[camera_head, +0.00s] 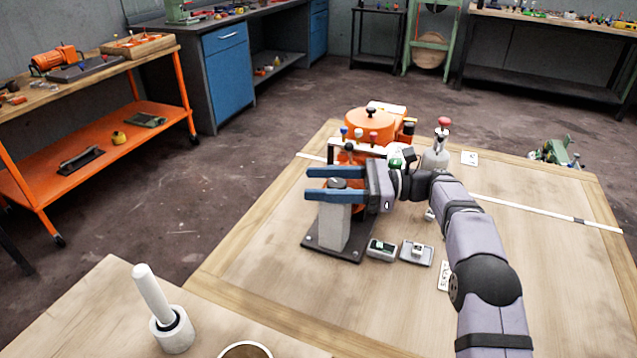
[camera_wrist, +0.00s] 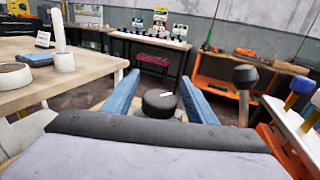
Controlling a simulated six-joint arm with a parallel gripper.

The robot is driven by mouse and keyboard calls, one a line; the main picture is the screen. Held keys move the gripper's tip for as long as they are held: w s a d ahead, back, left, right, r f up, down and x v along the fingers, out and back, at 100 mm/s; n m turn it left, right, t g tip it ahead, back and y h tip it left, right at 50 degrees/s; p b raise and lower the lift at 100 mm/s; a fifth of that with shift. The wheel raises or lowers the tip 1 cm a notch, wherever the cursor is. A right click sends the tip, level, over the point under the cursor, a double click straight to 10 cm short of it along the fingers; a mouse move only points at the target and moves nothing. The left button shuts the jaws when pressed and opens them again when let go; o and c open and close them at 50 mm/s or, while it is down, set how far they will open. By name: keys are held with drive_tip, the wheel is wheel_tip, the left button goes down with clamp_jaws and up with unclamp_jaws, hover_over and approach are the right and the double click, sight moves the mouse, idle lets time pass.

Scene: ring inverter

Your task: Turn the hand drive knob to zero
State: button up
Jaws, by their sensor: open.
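The hand drive knob (camera_head: 338,183) is a dark round cap on top of a pale upright post (camera_head: 333,228), which stands on a black base plate on the wooden table. In the wrist view the knob (camera_wrist: 160,100) shows a short white mark on its top. My gripper (camera_head: 308,184) is open, with its two blue fingers level and pointing left, one on each side of the knob. In the wrist view the fingers (camera_wrist: 160,84) flank the knob with visible gaps. Whether either finger touches it lower down is hidden.
An orange machine (camera_head: 366,124) with several coloured-knob levers stands just behind my gripper. A grey bottle-shaped piece with a red knob (camera_head: 444,123) is to its right. Two small boxes (camera_head: 381,250) lie beside the base plate. A white pestle in a mortar (camera_head: 172,330) stands front left.

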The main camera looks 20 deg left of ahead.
drive_tip(key=v, duration=0.6)
drive_tip(key=shift+d+p, duration=0.3)
drive_tip(key=shift+d, duration=0.1)
drive_tip(key=shift+w, duration=0.15)
